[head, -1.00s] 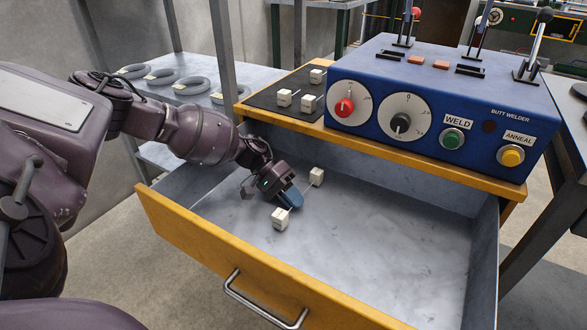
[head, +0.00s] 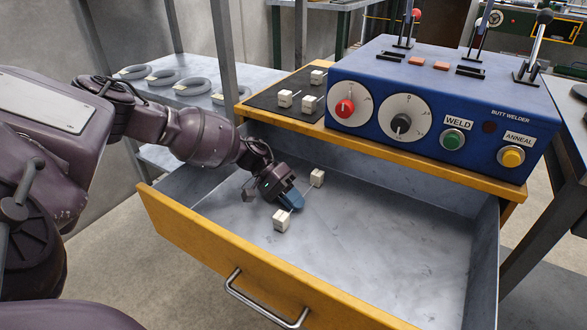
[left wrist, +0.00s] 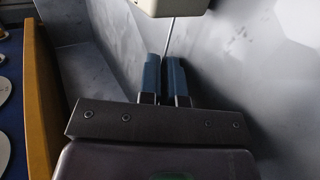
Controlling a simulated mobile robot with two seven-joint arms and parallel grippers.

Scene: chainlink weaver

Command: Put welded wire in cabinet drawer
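The welded wire (head: 306,188) is a thin rod with a cream block at each end, a far block (head: 317,178) and a near block (head: 281,220). It is inside the open cabinet drawer (head: 390,250), toward the left, low over or on the grey floor; I cannot tell if it touches. My left gripper (head: 293,199) reaches into the drawer with its blue fingers around the rod. In the left wrist view the fingers (left wrist: 164,78) are nearly together, with the wire (left wrist: 169,38) and one block (left wrist: 170,6) at their tips. My right gripper is not in view.
A blue butt welder (head: 440,110) stands on the cabinet top. Several more cream blocks with rods lie on a dark mat (head: 262,98) beside it. Wire coils (head: 166,84) lie on a shelf at the back left. The drawer's middle and right are clear.

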